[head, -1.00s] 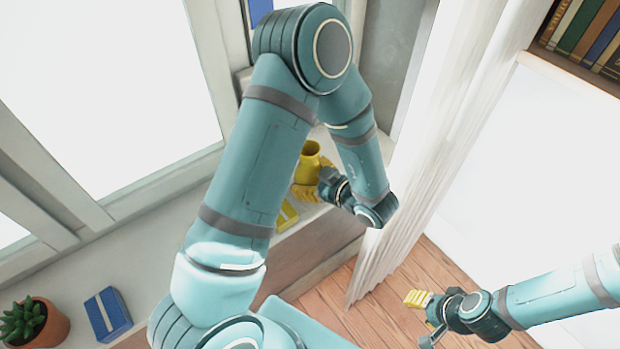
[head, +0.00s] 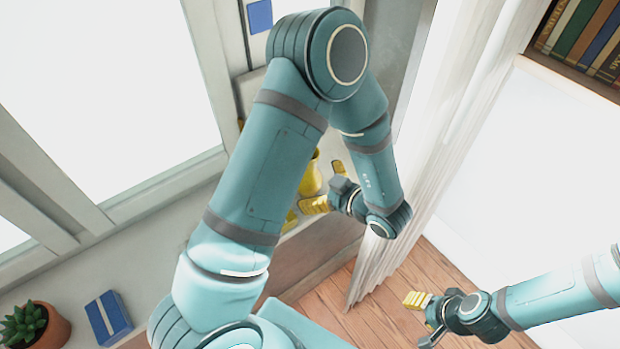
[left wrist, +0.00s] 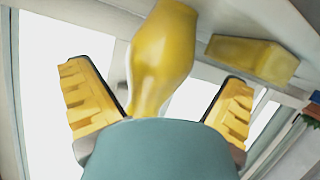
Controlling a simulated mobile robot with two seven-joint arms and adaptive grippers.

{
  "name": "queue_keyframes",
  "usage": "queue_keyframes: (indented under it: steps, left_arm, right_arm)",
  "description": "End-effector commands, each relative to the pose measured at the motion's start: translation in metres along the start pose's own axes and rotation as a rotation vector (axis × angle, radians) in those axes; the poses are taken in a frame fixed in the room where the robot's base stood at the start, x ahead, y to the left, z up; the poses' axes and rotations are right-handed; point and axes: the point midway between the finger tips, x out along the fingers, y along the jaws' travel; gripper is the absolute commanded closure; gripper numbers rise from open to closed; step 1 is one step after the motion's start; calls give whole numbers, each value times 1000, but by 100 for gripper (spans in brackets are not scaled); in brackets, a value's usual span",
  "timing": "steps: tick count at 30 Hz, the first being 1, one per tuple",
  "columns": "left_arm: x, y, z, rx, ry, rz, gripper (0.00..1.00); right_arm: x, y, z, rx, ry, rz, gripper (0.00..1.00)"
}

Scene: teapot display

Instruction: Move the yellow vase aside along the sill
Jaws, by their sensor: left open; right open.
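The yellow vase (head: 311,180) stands on the window sill, partly hidden behind my left arm in the head view. In the left wrist view the vase (left wrist: 163,55) shows between the two yellow fingers, with clear gaps on both sides. My left gripper (head: 326,187) is open, just right of the vase in the head view, and does not appear to touch it. My right gripper (head: 424,318) is open and empty over the wooden floor, away from the sill.
A yellow block (left wrist: 252,58) lies near the vase on the sill. A blue box (head: 108,316) and a potted succulent (head: 35,328) are at the sill's lower left. A white curtain (head: 440,150) hangs right of my left arm.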

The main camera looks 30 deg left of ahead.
Motion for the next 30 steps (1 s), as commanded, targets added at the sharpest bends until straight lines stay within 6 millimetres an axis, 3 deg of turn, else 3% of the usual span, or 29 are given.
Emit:
queue_keyframes:
  steps: [6, 12, 18, 30]
  left_arm:
    - [-48, 1, -1, -1, -1, 5, 0]
    - [-76, 0, 0, 0, -1, 2, 0]
    - [-86, 0, 0, -1, 0, 0, 0]
    - [-86, 0, 0, 0, -1, 0, 0]
  right_arm:
    - [-10, -4, 1, 1, -5, 0, 53]
    - [-15, -5, 2, 1, -7, 0, 53]
    - [-16, -6, 2, 1, -8, 0, 53]
    - [-16, -6, 2, 1, -9, 0, 53]
